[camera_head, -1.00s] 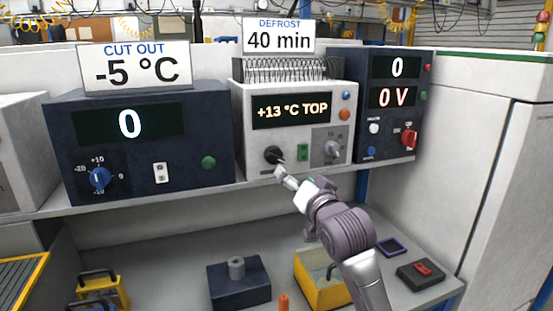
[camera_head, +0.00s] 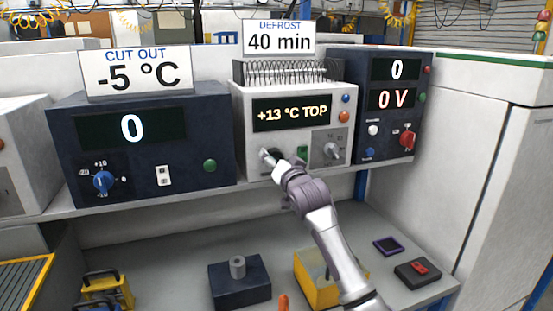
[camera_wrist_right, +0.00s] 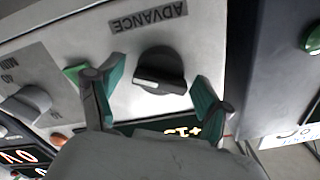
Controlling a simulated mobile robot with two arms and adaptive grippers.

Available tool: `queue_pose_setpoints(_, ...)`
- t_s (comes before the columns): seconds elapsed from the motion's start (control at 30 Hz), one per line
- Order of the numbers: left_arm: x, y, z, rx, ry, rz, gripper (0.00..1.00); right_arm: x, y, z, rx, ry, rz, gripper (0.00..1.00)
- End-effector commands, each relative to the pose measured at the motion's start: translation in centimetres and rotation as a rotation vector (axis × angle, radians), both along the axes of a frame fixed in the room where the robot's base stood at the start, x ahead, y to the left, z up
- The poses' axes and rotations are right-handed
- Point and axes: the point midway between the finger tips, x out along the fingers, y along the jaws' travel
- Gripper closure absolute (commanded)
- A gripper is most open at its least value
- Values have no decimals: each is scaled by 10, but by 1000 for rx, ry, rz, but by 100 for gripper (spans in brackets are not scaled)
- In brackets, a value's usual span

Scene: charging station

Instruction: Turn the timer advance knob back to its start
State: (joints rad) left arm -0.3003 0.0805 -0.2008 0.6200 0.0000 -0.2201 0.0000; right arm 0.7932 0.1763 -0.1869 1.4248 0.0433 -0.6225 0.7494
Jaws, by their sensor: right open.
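The timer advance knob (camera_wrist_right: 160,68) is a round black knob with a pale pointer line, below the upside-down ADVANCE label (camera_wrist_right: 148,18) in the right wrist view. It sits on the front of the white timer unit (camera_head: 244,145), whose display reads +13 °C TOP. My right gripper (camera_wrist_right: 152,94) is open, with one green-padded finger on each side of the knob; gaps show between fingers and knob. In the head view the right gripper (camera_head: 268,156) is in front of the knob and hides much of it. My left gripper is not in view.
A green switch (camera_head: 302,153) and a grey knob (camera_head: 331,151) sit right of the advance knob. The blue unit with a blue knob (camera_head: 103,182) stands left, and another dark unit with a red knob (camera_head: 407,139) right. The shelf edge runs below.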

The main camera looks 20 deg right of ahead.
Motion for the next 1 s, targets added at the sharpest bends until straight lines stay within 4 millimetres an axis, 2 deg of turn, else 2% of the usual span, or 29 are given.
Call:
queue_pose_setpoints(0.27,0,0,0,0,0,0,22,1,0,-1,0,0,0,22)
queue_pose_setpoints(0.37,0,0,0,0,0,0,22,1,0,-1,0,1,1,35)
queue_pose_setpoints(0.63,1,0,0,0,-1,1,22,1,0,-1,0,1,0,80)
queue_pose_setpoints(1.0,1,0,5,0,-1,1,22,1,-1,0,-61,0,-1,82)
